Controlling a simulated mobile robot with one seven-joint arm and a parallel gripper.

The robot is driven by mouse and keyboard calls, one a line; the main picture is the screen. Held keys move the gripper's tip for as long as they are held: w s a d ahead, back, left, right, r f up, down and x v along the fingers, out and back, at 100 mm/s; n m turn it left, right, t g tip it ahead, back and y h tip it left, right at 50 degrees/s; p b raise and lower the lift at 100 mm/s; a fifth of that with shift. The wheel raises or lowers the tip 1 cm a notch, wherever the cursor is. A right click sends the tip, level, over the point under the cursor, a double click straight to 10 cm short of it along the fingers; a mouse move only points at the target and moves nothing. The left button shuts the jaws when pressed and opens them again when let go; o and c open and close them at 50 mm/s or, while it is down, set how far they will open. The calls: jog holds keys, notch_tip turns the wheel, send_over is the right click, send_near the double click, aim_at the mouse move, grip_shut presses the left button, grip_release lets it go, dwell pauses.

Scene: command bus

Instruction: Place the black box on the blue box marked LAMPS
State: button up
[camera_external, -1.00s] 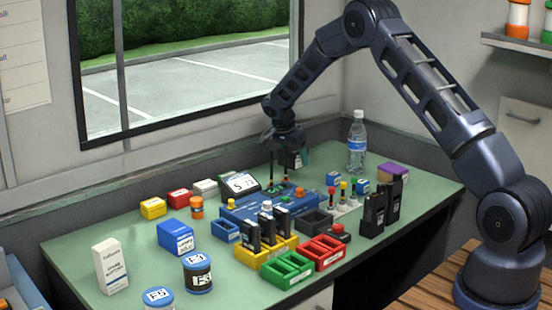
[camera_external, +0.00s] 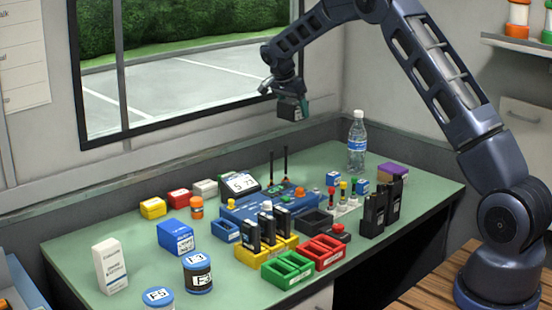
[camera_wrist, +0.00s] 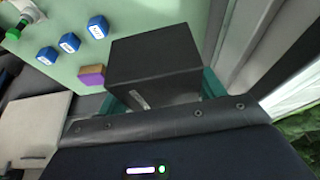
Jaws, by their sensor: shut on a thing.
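My gripper (camera_external: 291,92) is shut on a black box (camera_external: 292,108) and holds it high above the back of the green table, in front of the window. In the wrist view the black box (camera_wrist: 155,62) fills the middle, between teal finger parts. Several blue boxes could match the task. A larger blue box (camera_external: 175,237) with a white label sits at the table's left. I cannot read LAMPS on any label.
A water bottle (camera_external: 357,143) stands at the back right, near a purple-topped box (camera_external: 392,172). Black radios (camera_external: 374,214) stand at the right. Two thin antennas (camera_external: 286,164) rise below the held box. Green (camera_external: 287,270) and red trays (camera_external: 322,252) sit at the front.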

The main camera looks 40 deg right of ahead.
jog(key=a+r, duration=0.1)
jog(key=a, duration=1.1)
notch_tip(320, 180, up, 5)
send_over(181, 224)
jog(key=a, duration=0.1)
jog(key=shift+m, duration=0.3)
jog(key=f, duration=1.9)
jog(key=shift+a+f, duration=0.25)
jog(key=shift+f, duration=0.05)
jog(key=shift+f, duration=0.1)
jog(key=o, duration=1.1)
jog(key=v, duration=1.2)
